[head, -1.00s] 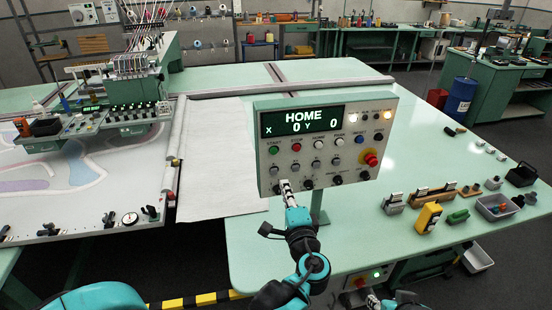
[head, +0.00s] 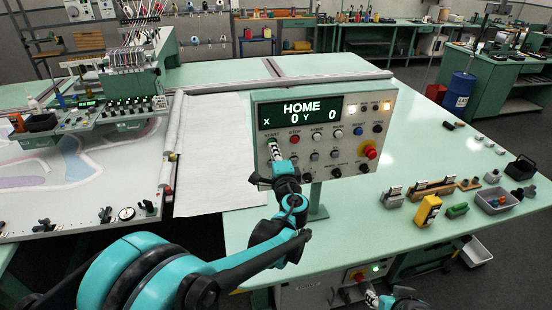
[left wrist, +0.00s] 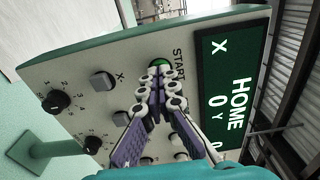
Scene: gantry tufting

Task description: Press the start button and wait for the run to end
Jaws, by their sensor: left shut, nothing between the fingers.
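The control panel (head: 325,135) stands on a post at the table's edge. Its display (head: 300,112) reads HOME, X 0, Y 0. My left gripper (head: 273,147) is shut and empty, with its fingertips at the START button in the upper left of the panel. In the left wrist view the green START button (left wrist: 160,62) shows just beyond the closed fingertips (left wrist: 158,72). Whether they touch it I cannot tell. The red STOP button (head: 295,139) is to its right. My right gripper (head: 372,297) shows only partly at the bottom edge of the head view.
The red emergency knob (head: 370,152) is at the panel's right. A yellow handheld device (head: 428,210) and a grey bin (head: 496,202) lie on the green table to the right. The tufting machine (head: 90,110) stands at the left over white cloth.

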